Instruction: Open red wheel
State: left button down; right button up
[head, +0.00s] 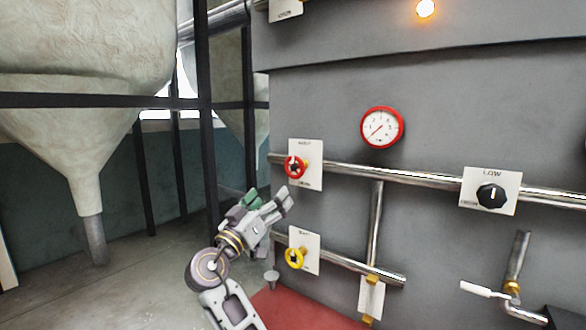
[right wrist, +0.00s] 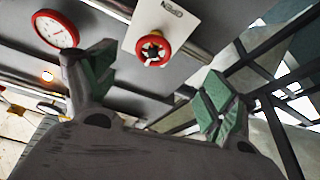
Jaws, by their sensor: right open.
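The red wheel (head: 295,167) is a small round valve handle in front of a white plate on the grey machine wall, left of centre in the head view. It also shows in the right wrist view (right wrist: 153,49), beyond and between the two fingers. My right gripper (head: 272,200) is below and a little left of the red wheel in the head view, apart from it. Its fingers, with green pads, are spread and empty in the right wrist view (right wrist: 150,95). My left gripper is not in view.
A yellow wheel (head: 295,258) sits below the red one on its own plate. Metal pipes (head: 345,171) run along the wall. A red-rimmed gauge (head: 382,127), a black knob (head: 491,195) and a white-handled lever (head: 482,289) are further right. Dark posts (head: 205,130) stand left.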

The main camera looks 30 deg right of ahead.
aim_at(293, 167)
jog(key=shift+s+a+r+m+h, duration=0.1)
jog(key=shift+s+r+m+h, duration=0.2)
jog(key=shift+r, duration=0.4)
jog(key=shift+w, duration=0.1)
jog(key=p+x, duration=0.2)
jog(key=x, duration=1)
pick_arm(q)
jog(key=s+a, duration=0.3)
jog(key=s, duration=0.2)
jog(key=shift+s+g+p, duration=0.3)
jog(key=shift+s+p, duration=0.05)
pick_arm(e)
jog(key=shift+x, duration=0.9)
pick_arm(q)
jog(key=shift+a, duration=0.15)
pick_arm(e)
jog(key=shift+f, duration=0.1)
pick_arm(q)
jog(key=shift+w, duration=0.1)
pick_arm(e)
jog(key=shift+c, duration=0.3)
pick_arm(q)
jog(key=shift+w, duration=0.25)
pick_arm(e)
jog(key=c, duration=1)
